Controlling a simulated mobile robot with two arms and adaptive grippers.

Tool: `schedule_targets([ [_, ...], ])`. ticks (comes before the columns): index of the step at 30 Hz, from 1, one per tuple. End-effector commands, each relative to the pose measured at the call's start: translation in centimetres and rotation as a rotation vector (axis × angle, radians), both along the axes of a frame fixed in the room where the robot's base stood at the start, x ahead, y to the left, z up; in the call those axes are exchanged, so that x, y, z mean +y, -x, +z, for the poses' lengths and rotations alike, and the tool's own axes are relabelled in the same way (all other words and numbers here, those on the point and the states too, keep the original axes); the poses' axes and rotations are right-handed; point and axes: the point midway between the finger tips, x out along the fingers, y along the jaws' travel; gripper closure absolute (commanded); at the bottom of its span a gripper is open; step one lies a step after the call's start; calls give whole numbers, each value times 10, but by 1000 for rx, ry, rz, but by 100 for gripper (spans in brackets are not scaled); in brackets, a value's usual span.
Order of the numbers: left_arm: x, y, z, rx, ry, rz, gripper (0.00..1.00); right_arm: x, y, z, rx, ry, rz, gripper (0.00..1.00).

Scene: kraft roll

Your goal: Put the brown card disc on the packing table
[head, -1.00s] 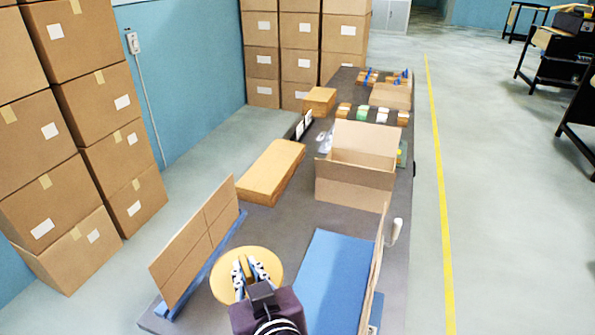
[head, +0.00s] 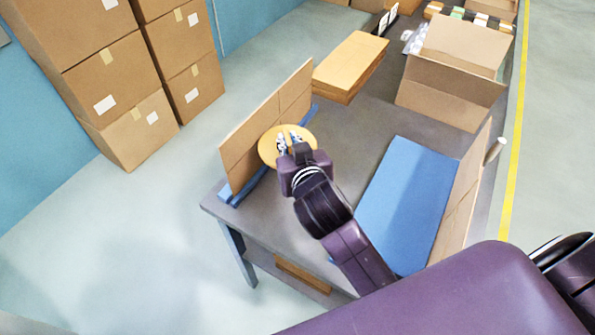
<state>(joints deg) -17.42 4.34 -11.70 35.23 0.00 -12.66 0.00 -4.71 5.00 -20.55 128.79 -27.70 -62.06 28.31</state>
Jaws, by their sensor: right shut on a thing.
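The brown card disc (head: 267,149) is a flat, round, tan piece in the head view. My right gripper (head: 288,136) is shut on it, with pale fingers lying across its middle. The disc overlaps the upright cardboard panel (head: 245,142) in the picture, near the left end of the grey packing table (head: 372,122). I cannot tell whether the disc touches the table or hangs above it. My left gripper is not in view.
A blue mat (head: 405,195) lies right of my arm, beside another upright cardboard piece (head: 462,200). An open carton (head: 440,90) and a flat tan box (head: 350,62) stand farther back. Stacked cartons (head: 105,75) stand at left. Grey tabletop is bare between the flat box and mat.

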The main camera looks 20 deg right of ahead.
Motion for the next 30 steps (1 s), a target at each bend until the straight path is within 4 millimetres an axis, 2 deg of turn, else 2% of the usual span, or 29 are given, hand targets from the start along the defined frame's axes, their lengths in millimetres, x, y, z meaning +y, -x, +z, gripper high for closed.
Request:
schedule_targets([
  [1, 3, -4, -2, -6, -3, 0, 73, 0, 1, -18, 7, 5, 2, 100],
  [9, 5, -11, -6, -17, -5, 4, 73, 0, 1, -85, 3, 3, 2, 100],
  [12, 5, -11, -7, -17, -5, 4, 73, 0, 1, -100, 1, 1, 2, 100],
  [17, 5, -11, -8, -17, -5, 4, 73, 0, 0, -111, -1, 1, 1, 100],
  [24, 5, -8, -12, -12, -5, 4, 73, 0, 1, -146, 0, 3, 1, 100],
  [30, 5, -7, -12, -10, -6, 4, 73, 0, 0, -151, -2, 0, 2, 100],
])
